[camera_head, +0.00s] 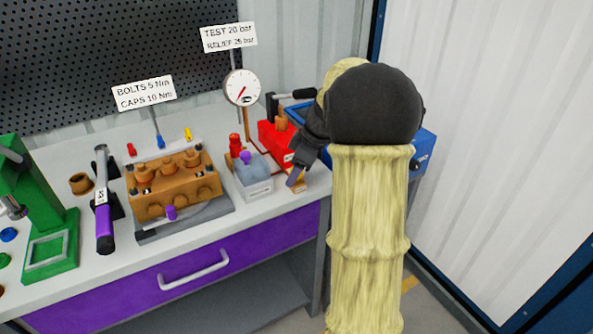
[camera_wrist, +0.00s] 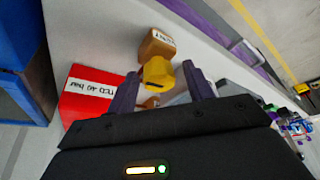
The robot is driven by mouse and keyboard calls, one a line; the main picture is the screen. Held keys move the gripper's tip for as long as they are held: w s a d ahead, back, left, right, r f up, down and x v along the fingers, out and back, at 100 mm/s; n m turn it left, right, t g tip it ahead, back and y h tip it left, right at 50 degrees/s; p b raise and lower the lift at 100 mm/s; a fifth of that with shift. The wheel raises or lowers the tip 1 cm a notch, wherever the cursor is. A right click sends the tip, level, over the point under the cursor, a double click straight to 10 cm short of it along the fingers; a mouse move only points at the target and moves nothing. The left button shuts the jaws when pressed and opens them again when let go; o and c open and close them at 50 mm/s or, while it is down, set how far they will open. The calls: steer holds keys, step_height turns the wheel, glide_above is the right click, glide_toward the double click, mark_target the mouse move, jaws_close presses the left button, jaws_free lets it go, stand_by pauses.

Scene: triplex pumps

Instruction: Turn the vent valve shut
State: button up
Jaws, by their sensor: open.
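In the wrist view, a yellow faceted knob (camera_wrist: 157,73) sits between my gripper's two purple fingers. A brown block (camera_wrist: 158,46) with a white label stands just behind it; the label's print is hard to read, and I take the knob and block for the vent valve. My gripper (camera_wrist: 163,88) is open, one finger on each side of the knob. I cannot tell whether either finger touches it. In the head view my gripper (camera_head: 295,178) is at the bench's right end beside the red box, and my arm hides the valve.
The red box (camera_head: 277,138) is close beside my gripper. A grey container (camera_head: 253,178), a gauge (camera_head: 242,88), a brown pump block (camera_head: 172,180) and a purple-handled wrench (camera_head: 103,210) stand to the left. A blue tray (camera_head: 424,148) is at right.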

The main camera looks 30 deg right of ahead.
steer(key=c, duration=1)
